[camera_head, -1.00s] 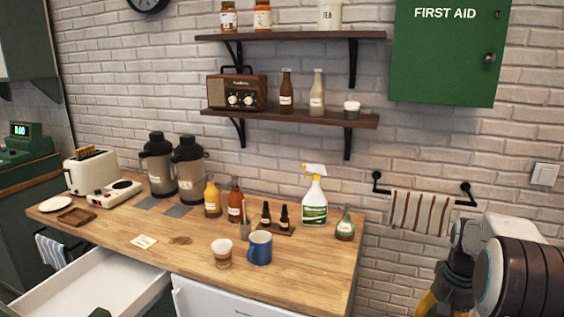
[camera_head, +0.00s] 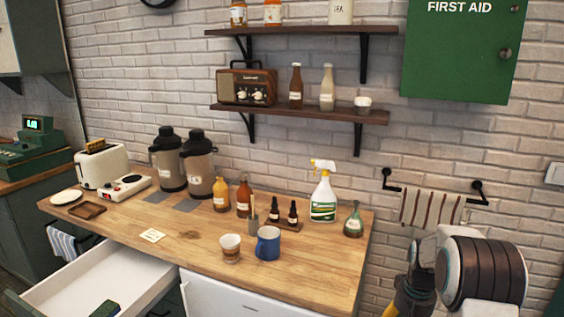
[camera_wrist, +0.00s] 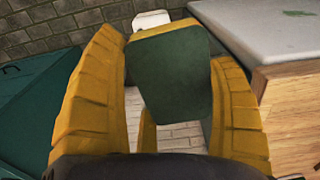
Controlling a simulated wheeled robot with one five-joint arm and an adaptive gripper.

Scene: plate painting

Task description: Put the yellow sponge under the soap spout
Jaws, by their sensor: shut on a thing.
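My gripper (camera_wrist: 167,52) is in the wrist view, with its yellow ribbed fingers on either side of the sponge (camera_wrist: 172,82). It is shut on this sponge, which shows a dark green face and a thin yellow edge at the top. The sponge is held in the air, above a pale floor. In the head view only a bit of yellow (camera_head: 397,306) of my gripper shows under my arm at the bottom right, and the sponge is out of sight there. I cannot make out a soap spout in either view.
The wooden counter (camera_head: 200,245) holds a spray bottle (camera_head: 323,198), a small green bottle (camera_head: 353,222), a blue mug (camera_head: 268,243) and a cup (camera_head: 230,248). An open drawer (camera_head: 100,280) juts out below. A striped towel (camera_head: 430,208) hangs from a wall rail. A grey-topped wooden unit (camera_wrist: 290,75) stands right of my gripper.

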